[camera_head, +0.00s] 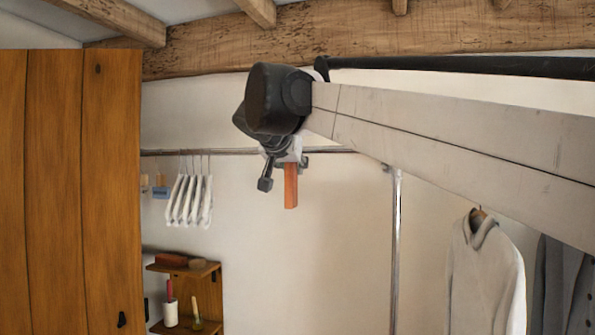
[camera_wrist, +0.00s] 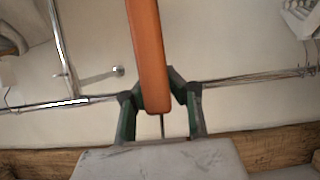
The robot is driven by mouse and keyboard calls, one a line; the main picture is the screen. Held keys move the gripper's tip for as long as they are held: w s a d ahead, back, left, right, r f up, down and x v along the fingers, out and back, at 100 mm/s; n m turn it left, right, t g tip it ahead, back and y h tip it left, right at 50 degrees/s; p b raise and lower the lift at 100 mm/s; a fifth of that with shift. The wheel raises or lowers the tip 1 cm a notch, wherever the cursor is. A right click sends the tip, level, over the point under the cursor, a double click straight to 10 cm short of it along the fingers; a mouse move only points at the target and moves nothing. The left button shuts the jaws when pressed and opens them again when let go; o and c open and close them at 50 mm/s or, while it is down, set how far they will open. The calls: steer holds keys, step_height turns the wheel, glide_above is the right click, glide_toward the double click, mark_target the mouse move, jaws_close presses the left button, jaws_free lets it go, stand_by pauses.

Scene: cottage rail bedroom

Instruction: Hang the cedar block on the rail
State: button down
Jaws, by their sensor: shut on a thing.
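The cedar block (camera_head: 290,185), a slim reddish-brown bar, hangs upright below my gripper (camera_head: 287,158) in the head view. In the wrist view the block (camera_wrist: 149,55) runs from the top edge to between the gripper's green and black fingers (camera_wrist: 160,100). My gripper is shut on the block's upper end. The metal rail (camera_head: 235,152) passes at about the gripper's height in the head view. In the wrist view the rail (camera_wrist: 240,80) runs behind the fingers. I cannot tell whether the block's hook touches the rail; the gripper hides that part.
White hangers (camera_head: 190,200) and a small blue tag-like piece (camera_head: 161,192) hang left on the rail. A light garment (camera_head: 485,275) hangs at the right. A wooden cabinet (camera_head: 60,190) stands at the left, a small shelf (camera_head: 208,295) below. Rail beside the gripper looks free.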

mark_target(288, 168)
steer(key=shift+s+a, duration=0.25)
steer(key=shift+s, duration=0.65)
steer(key=shift+s+a, duration=0.2)
steer(key=shift+s, duration=0.7)
steer(key=shift+s+a, duration=0.25)
steer(key=shift+s, duration=0.65)
